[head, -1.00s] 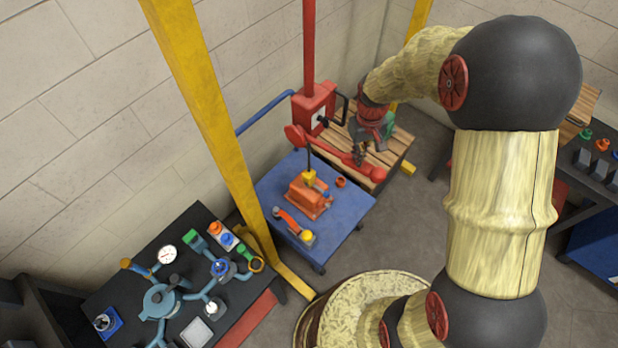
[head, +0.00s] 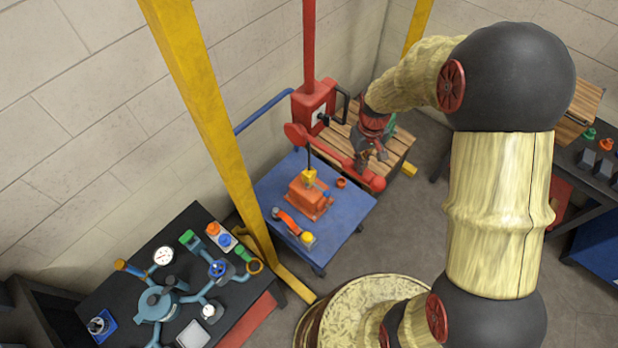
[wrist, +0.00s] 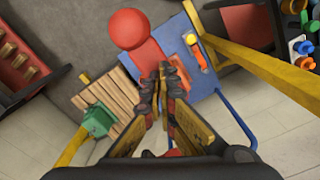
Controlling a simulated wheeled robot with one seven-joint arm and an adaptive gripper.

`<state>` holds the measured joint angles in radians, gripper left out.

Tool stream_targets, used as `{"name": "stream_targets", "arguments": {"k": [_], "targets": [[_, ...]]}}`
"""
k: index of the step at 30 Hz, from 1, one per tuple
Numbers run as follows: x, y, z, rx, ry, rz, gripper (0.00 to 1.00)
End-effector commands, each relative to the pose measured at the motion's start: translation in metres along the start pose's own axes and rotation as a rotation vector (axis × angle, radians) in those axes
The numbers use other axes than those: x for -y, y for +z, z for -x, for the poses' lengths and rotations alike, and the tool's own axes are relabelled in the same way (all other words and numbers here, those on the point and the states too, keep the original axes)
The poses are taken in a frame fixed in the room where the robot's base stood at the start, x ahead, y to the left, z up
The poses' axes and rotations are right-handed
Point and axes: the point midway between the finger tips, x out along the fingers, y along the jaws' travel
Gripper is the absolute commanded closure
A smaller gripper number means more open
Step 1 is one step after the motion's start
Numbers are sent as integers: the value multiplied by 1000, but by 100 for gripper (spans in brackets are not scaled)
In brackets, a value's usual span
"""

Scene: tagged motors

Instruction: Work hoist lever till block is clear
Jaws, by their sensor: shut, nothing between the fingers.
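The red hoist box (head: 313,103) stands on a red post by the wall. A long red lever bar (head: 340,159) runs in front of it to a round red end, which is large in the wrist view (wrist: 128,28). The orange block (head: 312,200) is at the blue table (head: 345,232), with a yellow piece and a thin dark line above it. I cannot tell if it touches the table. My gripper (head: 364,163) is shut and empty, just over the bar near its round end. Its fingertips (wrist: 167,74) hide part of the bar in the wrist view; contact is unclear.
A slatted wooden pallet (head: 398,147) with a green box (wrist: 97,118) stands beside the table. A yellow post (head: 205,95) rises left. A black bench with valves (head: 185,265) is at lower left. A red-handled item (head: 288,222) with a yellow button lies on the table front.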

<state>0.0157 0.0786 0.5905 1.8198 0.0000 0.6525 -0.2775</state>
Motion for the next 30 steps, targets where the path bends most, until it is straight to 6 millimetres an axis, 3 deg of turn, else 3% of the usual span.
{"name": "stream_targets", "arguments": {"k": [30], "targets": [[1,-1,-55,1,0,0,100]]}}
